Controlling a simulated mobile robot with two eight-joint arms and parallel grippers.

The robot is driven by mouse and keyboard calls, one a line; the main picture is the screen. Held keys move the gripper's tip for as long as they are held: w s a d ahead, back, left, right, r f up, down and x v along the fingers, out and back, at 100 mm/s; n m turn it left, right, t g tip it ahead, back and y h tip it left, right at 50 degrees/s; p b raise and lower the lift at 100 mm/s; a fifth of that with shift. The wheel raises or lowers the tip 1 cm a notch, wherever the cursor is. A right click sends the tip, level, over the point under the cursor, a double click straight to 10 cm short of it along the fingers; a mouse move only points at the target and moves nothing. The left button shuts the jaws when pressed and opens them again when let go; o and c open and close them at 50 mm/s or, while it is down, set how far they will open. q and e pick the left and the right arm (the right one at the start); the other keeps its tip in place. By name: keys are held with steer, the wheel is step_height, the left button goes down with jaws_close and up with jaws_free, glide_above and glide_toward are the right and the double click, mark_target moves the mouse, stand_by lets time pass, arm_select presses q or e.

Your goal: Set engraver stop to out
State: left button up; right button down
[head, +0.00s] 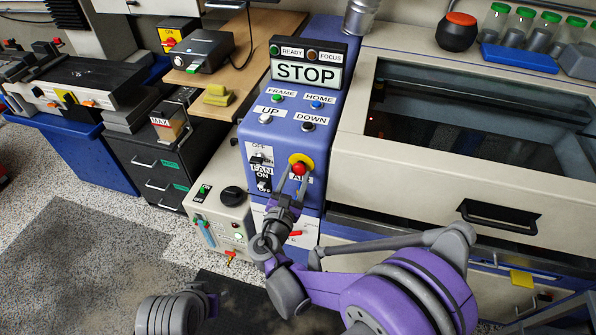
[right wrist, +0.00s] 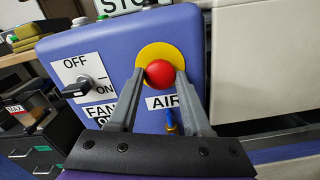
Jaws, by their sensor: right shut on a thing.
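The engraver stop is a round red button (head: 299,169) on a yellow disc (head: 303,158), on the front of the blue control column (head: 257,140). In the right wrist view, the red button (right wrist: 160,73) stands in front of its yellow disc (right wrist: 155,50). My right gripper (right wrist: 161,82) is shut on the red button, one grey finger at each side of its lower half. It also shows in the head view (head: 296,177). I cannot tell from the picture whether the button is pushed in or out. My left gripper is not in view.
A STOP display (head: 306,72) tops the column.

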steer(key=shift+w+r+m, duration=0.1)
steer(key=shift+r+m, duration=0.05)
steer(key=shift+m, duration=2.55)
steer(key=shift+s+a+b, duration=0.15)
steer(key=shift+s+b, duration=0.2)
steer(key=shift+b, duration=0.05)
jaws_free()
steer(key=shift+s, duration=0.1)
steer(key=b+v, duration=0.1)
steer(key=v, duration=0.5)
